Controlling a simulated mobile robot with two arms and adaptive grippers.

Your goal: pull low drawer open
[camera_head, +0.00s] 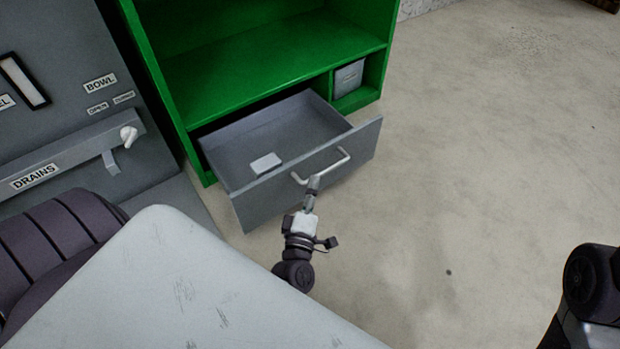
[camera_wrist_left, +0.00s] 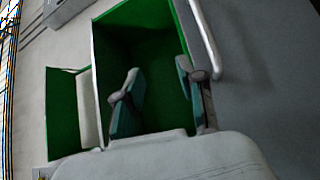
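The low grey drawer (camera_head: 290,185) at the bottom of the green cabinet stands pulled out, and its inside shows. Its pale bar handle (camera_head: 323,167) is on the front panel. My left gripper (camera_head: 313,184) is at the handle's lower side in the head view; whether they touch is unclear. In the left wrist view, the two teal-padded fingers of my left gripper (camera_wrist_left: 157,92) are apart with nothing visible between them. The handle (camera_wrist_left: 207,40) shows beside and above the right finger there. My right gripper is not in view.
A small white block (camera_head: 265,163) lies in the drawer. The green cabinet (camera_head: 270,65) has an open shelf above and a small cubby holding a grey box (camera_head: 348,78). A grey panel labelled DRAINS (camera_head: 75,160) stands left. The floor (camera_head: 480,150) right of the drawer is clear.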

